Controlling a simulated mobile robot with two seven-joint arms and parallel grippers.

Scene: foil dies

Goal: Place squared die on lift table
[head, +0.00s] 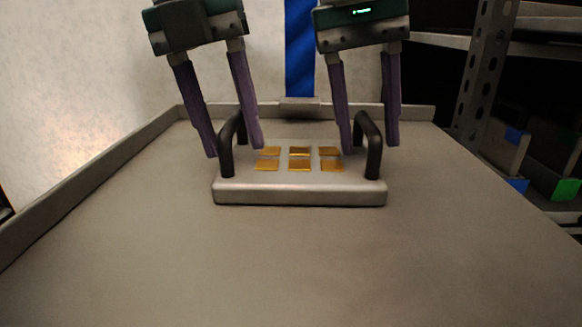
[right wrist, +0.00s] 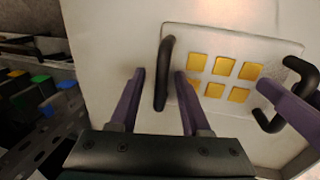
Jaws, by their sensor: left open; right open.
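The die (head: 300,190) is a flat silver plate with rows of gold squares and a black handle at each end. It rests level on the grey lift table (head: 290,260), towards its far side. My left gripper (head: 235,151) is open, its purple fingers on either side of the left handle (head: 227,150). My right gripper (head: 369,149) is open, its fingers on either side of the right handle (head: 374,152). In the right wrist view that handle (right wrist: 163,75) stands between the fingers with gaps, and a left gripper finger shows by the other handle (right wrist: 299,68).
The table has a raised rim (head: 75,195) at the left and back. A blue column (head: 300,50) stands behind it. A metal rack (head: 487,70) with bins (head: 555,165) is at the right. The table in front of the die is clear.

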